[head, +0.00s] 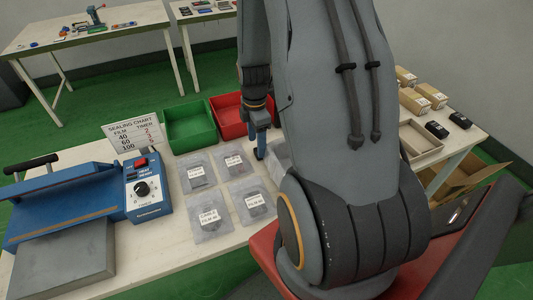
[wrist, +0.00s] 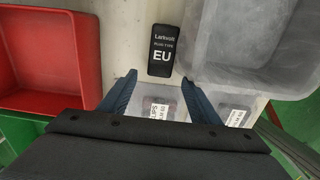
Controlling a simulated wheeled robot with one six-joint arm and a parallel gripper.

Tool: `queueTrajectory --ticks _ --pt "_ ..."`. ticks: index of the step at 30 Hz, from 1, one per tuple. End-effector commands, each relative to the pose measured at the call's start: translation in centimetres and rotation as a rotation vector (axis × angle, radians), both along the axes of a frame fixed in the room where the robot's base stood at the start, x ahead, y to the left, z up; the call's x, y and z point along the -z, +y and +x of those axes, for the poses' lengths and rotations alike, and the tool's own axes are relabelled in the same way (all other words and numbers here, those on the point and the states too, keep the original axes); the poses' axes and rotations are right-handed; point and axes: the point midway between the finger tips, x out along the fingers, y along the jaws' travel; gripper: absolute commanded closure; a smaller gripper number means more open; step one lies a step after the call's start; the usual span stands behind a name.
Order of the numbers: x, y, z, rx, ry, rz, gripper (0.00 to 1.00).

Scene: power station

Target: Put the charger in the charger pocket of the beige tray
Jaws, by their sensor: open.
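A black charger (wrist: 162,51), labelled "Larkvolt plug type EU", lies on the pale tabletop in the wrist view, just beyond my fingertips. My gripper (wrist: 158,84) is open and empty, with its blue fingers on either side of the gap below the charger. In the head view my gripper (head: 259,150) points down over the table; I cannot make out that charger there. The beige tray (head: 424,157) is at the right in the head view, partly hidden by my arm. Which pocket is the charger pocket cannot be told.
A translucent bin (wrist: 248,88) stands close to the charger's right. A red bin (head: 229,117) and a green bin (head: 189,125) stand behind the labelled bags. Two black items (head: 437,130) and several cartons (head: 415,100) are at the right. A blue sealer (head: 70,200) fills the left.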

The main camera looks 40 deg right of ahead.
Motion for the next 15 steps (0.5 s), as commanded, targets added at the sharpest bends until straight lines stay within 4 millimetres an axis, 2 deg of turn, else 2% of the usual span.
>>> queueTrajectory --ticks 1,7,15 --pt "0.9 0.1 0.2 0.0 0.0 0.0 0.43" --pt "3.1 0.3 0.2 0.0 0.0 0.0 0.43" --pt "3.5 0.3 0.1 0.0 0.0 0.0 0.43"
